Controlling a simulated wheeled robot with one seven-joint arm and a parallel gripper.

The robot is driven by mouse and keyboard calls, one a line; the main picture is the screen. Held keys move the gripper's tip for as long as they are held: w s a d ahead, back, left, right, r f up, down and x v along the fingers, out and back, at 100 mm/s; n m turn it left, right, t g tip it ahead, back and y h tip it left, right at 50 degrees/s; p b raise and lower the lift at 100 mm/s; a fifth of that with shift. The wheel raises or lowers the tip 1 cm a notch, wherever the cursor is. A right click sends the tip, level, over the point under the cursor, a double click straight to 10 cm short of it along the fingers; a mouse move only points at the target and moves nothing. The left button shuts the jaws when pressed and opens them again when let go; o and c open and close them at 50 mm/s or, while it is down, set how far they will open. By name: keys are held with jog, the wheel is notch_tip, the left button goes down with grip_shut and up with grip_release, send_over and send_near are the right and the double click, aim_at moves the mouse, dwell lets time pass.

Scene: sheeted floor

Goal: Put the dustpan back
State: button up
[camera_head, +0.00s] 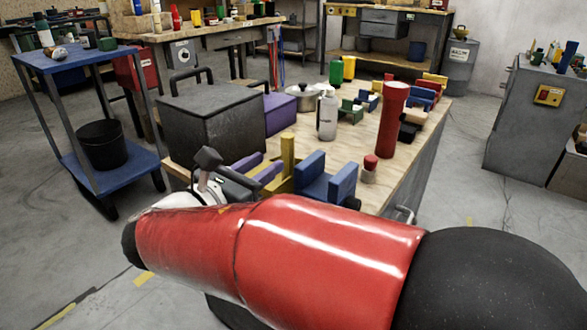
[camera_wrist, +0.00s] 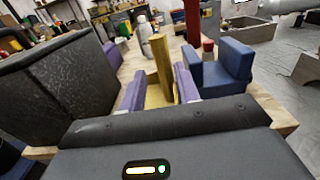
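No thing can be told for certain as the dustpan. A yellow piece with an upright post (camera_head: 287,152) stands near the front edge of the wooden table; it may be the dustpan. In the wrist view the yellow piece (camera_wrist: 159,72) is straight ahead, between two purple fingers. My gripper (camera_head: 272,161) looks open, its fingers apart and pointing at the yellow piece. Gaps seem to show beside the post in the wrist view, at my gripper (camera_wrist: 161,72). The lower part of the yellow piece is partly hidden by my gripper and arm.
A large dark box (camera_head: 212,122) stands close left of my gripper. A blue blocky piece (camera_head: 328,180) is close right. A red-topped jar (camera_head: 369,170), tall red cylinder (camera_head: 391,120) and white bottle (camera_head: 327,116) stand beyond.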

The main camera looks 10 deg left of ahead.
aim_at(283, 153)
jog(key=x, duration=0.7)
jog(key=shift+w+d, duration=0.15)
grip_shut()
